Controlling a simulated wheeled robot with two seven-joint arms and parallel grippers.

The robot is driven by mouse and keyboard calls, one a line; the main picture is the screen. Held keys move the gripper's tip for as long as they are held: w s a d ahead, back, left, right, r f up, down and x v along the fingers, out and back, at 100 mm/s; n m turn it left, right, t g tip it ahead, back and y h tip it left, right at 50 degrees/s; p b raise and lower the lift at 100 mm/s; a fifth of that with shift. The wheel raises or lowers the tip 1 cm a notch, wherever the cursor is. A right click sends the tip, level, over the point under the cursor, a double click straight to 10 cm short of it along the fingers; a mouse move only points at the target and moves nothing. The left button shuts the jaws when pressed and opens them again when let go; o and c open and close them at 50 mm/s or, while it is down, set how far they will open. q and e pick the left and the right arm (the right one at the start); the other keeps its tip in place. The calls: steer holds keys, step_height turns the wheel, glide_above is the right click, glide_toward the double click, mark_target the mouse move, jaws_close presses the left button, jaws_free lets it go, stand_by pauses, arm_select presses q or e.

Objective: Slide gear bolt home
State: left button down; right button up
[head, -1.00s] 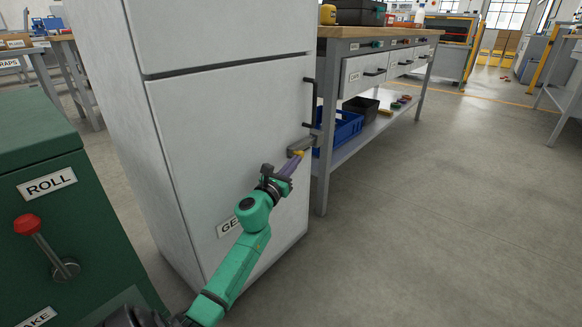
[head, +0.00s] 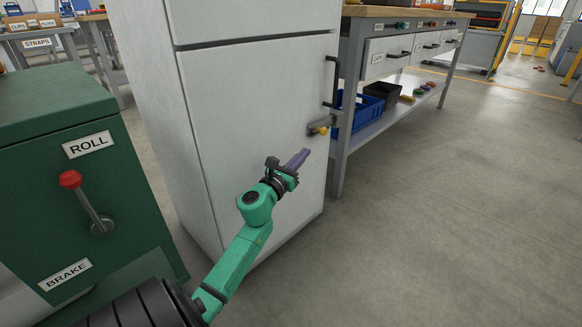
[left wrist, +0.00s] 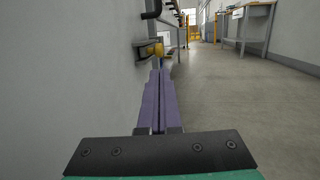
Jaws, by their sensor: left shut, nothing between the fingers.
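The gear bolt (head: 321,130) is a grey metal slide with a yellow knob, mounted on the white cabinet door (head: 255,110) near its right edge, below the black handle. The bolt also shows in the left wrist view (left wrist: 152,49), ahead of the fingers. My left gripper (head: 303,155) has purple fingers, shut and empty, a little below and left of the knob and apart from it. In the left wrist view the two fingers (left wrist: 158,100) lie side by side. My right gripper is not in view.
A green cabinet (head: 70,150) with a red-knobbed lever (head: 85,200) stands at the left. A workbench (head: 405,13) with drawers and a blue bin (head: 362,112) on its lower shelf stands right of the white cabinet. Open floor (head: 450,220) lies to the right.

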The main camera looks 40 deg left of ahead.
arm_select(q)
steer(key=v, duration=0.5)
stand_by(0.3)
